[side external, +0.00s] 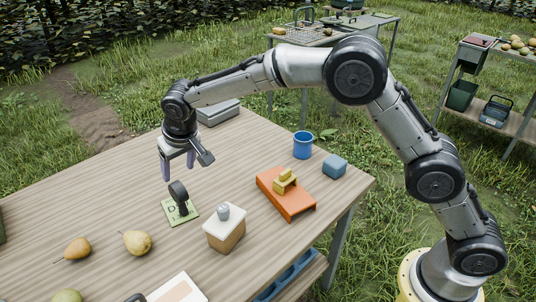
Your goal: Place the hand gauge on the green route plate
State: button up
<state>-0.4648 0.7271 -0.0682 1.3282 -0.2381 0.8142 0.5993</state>
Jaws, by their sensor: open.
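A black upright piece with a round head, which looks like the hand gauge (179,192), stands on the green route plate (167,213). The plate lies flat on the wooden table and shows dark lettering, partly covered by the black piece. My gripper (177,168) points down just above the round head, with its fingers apart and nothing seen between them. A small gap seems to lie between the fingertips and the head, but the exact depth is hard to tell.
A white-topped wooden block with a grey knob (224,232) stands right of the plate. Pears (137,242) lie front left. The table's left middle is clear.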

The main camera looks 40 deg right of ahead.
jog(key=s+d+r, duration=1.4)
jog(key=s+d, duration=0.3)
jog(key=s+d+f, duration=0.2)
jog(key=s+d, duration=0.1)
jog(key=s, duration=0.8)
jog(key=s+d+f+t, duration=0.1)
jog(key=s+d, duration=0.3)
jog(key=s, duration=0.8)
jog(key=shift+f, duration=0.5)
